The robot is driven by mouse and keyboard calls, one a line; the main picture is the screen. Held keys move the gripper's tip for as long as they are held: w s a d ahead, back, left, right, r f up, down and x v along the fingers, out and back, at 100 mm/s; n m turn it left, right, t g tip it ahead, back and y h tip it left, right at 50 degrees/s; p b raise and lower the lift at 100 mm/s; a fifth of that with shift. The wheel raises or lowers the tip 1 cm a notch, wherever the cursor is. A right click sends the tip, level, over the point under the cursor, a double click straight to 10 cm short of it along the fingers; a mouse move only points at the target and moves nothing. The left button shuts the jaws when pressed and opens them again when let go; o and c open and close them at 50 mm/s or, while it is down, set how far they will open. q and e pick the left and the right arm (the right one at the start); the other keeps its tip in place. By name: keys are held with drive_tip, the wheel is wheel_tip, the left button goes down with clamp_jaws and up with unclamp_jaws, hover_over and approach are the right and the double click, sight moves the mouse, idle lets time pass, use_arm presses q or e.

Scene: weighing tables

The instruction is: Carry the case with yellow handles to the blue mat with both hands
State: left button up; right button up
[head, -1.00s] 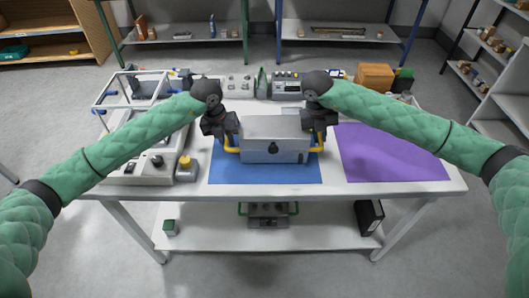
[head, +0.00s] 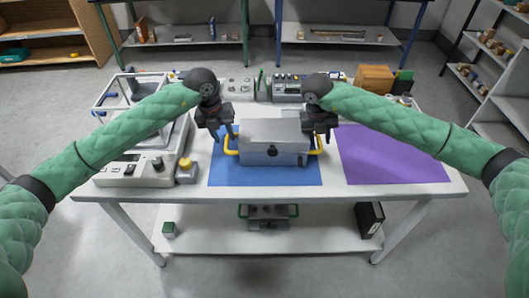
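The grey case (head: 262,155) with yellow handles sits upright on the blue mat (head: 265,178). Its left handle (head: 231,147) and right handle (head: 318,146) stick out at its two ends. My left gripper (head: 224,134) is open and empty, just above and to the left of the left handle. My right gripper (head: 319,135) looks open, close above the right handle; whether a finger still touches it is hard to tell.
A purple mat (head: 392,155) lies bare to the right on the white table (head: 325,193). A scale with a clear frame (head: 133,172) and a yellow-topped block (head: 186,172) stand left of the blue mat. Instruments (head: 288,88) and a brown box (head: 374,78) line the back.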

drive_tip(key=shift+r, duration=0.15)
use_arm(q)
drive_tip(key=r, duration=0.3)
drive_tip(key=shift+a+r, duration=0.2)
drive_tip(key=shift+a, duration=0.15)
use_arm(e)
wheel_tip(320, 180, up, 12)
drive_tip(key=a, duration=0.2)
drive_tip(key=shift+a+f, duration=0.2)
drive_tip(key=shift+f, duration=0.05)
use_arm(q)
drive_tip(key=shift+r, duration=0.15)
use_arm(e)
drive_tip(key=shift+r, duration=0.1)
